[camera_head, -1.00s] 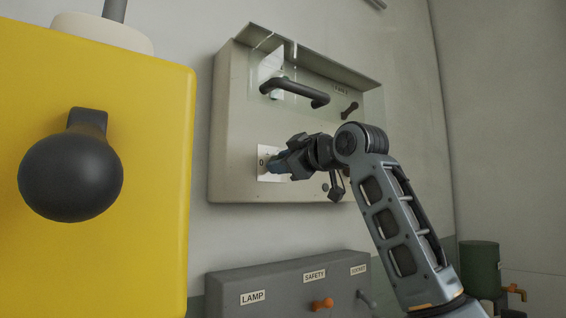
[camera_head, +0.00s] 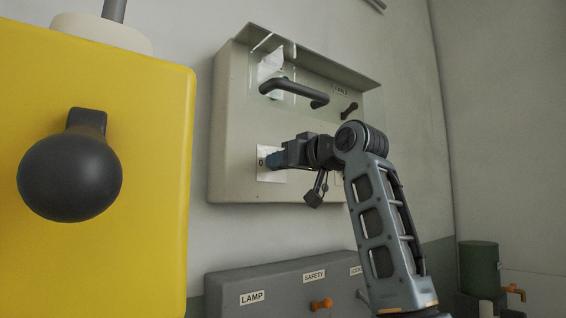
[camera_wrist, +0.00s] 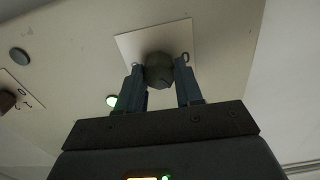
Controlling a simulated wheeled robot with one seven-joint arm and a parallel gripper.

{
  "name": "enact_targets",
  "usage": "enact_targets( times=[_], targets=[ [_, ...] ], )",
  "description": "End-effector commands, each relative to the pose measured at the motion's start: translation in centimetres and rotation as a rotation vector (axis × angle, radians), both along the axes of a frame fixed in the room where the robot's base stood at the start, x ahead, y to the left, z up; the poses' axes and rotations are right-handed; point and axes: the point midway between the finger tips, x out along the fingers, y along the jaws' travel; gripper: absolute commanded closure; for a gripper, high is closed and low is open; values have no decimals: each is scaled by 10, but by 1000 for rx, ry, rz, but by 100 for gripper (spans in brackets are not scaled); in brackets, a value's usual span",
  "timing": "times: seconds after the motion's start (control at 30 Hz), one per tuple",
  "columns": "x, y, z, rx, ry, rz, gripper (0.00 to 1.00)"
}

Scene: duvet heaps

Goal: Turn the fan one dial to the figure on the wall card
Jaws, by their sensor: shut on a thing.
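A dark knob-like dial (camera_wrist: 159,72) sits on a white square plate (camera_wrist: 128,42) on the face of a beige wall box (camera_head: 228,120). My gripper (camera_wrist: 161,78) has one finger on each side of the dial and is shut on it. In the head view my gripper (camera_head: 273,161) reaches the plate (camera_head: 263,174) from the right and hides the dial. A "0" shows at the plate's left edge; other marks are too small or hidden. A pale sheet (camera_head: 270,72) is behind the box's clear cover, its writing unreadable. I cannot make out a wall card's figure.
A black bar handle (camera_head: 294,92) crosses the box above my gripper. A yellow housing with a black ball knob (camera_head: 70,178) fills the left. A grey box labelled LAMP and SAFETY (camera_head: 285,285) is below. A green container (camera_head: 479,266) stands lower right.

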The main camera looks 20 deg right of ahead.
Motion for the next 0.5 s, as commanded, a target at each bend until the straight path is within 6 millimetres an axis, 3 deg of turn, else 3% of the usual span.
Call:
enact_targets(
  times=[0.5],
  targets=[
    [0, 0, 0, 36, 13, 0, 95]
  ],
)
